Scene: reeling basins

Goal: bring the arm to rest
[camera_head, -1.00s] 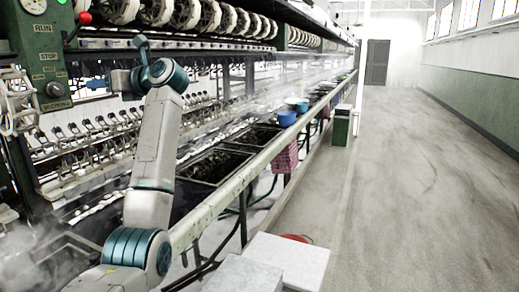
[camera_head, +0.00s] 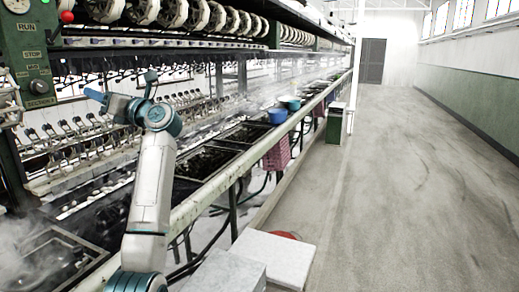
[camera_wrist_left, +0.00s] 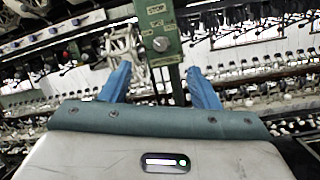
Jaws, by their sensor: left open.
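My left arm rises from the bottom of the head view, pale with teal joints. My left gripper (camera_head: 95,96) is at its upper end, blue fingers pointing left toward the reeling machine. In the left wrist view both blue fingers of the left gripper (camera_wrist_left: 160,80) stand wide apart with nothing between them. Beyond them are the green control panel (camera_wrist_left: 160,35) and rows of machine parts. The gripper appears clear of the machine, though its exact distance is hard to tell. My right gripper is not in view.
The green control post (camera_head: 29,60) stands at the left. A steaming basin (camera_head: 95,252) is at lower left. A long rail (camera_head: 225,180) borders the dark basins, with a blue bucket (camera_head: 277,115) on it. White boxes (camera_head: 285,255) stand below. The aisle floor (camera_head: 420,200) at right is clear.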

